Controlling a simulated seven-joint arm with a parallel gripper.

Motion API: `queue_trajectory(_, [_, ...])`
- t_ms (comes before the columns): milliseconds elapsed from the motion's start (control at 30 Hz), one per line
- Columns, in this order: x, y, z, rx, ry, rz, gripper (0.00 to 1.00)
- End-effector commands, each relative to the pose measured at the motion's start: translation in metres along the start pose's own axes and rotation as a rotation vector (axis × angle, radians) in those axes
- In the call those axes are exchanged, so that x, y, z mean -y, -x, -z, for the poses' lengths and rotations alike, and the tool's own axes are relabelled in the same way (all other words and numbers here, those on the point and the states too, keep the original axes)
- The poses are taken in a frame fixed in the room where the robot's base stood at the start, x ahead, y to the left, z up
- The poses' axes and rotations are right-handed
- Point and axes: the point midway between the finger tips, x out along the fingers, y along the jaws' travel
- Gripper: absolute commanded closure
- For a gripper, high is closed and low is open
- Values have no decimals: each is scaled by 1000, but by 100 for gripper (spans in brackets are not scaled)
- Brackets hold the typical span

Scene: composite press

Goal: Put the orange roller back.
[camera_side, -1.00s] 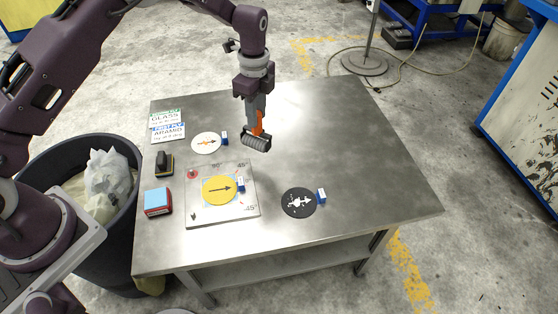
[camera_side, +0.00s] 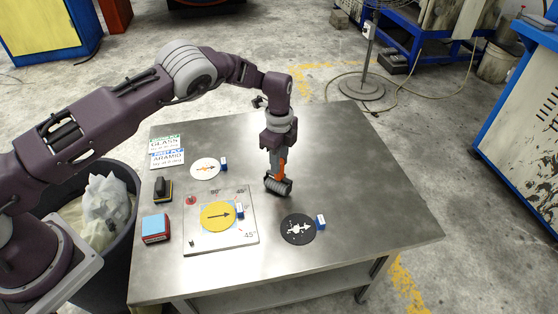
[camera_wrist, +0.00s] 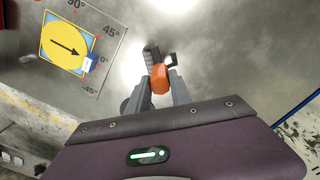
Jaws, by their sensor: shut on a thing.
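The orange roller (camera_side: 282,170) has an orange handle and a grey ribbed cylinder at its lower end. My gripper (camera_side: 276,160) is shut on its handle. In the side view the cylinder is low over the bare table (camera_side: 350,150), right of the plate; I cannot tell whether it touches. In the wrist view the orange handle (camera_wrist: 160,80) sits between the two fingers of my gripper (camera_wrist: 161,92), with the grey cylinder beyond it.
A plate (camera_side: 250,255) with angle marks carries a yellow disc (camera_side: 216,216). A black disc (camera_side: 297,230) and a white disc (camera_side: 204,169) lie nearby. The right table is clear.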

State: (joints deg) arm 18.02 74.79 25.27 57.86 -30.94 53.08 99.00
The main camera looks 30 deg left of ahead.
Motion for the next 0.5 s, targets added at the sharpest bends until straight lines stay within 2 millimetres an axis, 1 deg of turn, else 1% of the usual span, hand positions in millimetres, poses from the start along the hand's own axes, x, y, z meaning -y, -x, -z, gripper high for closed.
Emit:
queue_trajectory(100, [0,-2,0,0,1,-1,100])
queue_trajectory(133, [0,-3,0,0,1,-1,73])
queue_trajectory(233, [0,-3,0,0,1,-1,53])
queue_trajectory(500, [0,-2,0,0,1,-1,53])
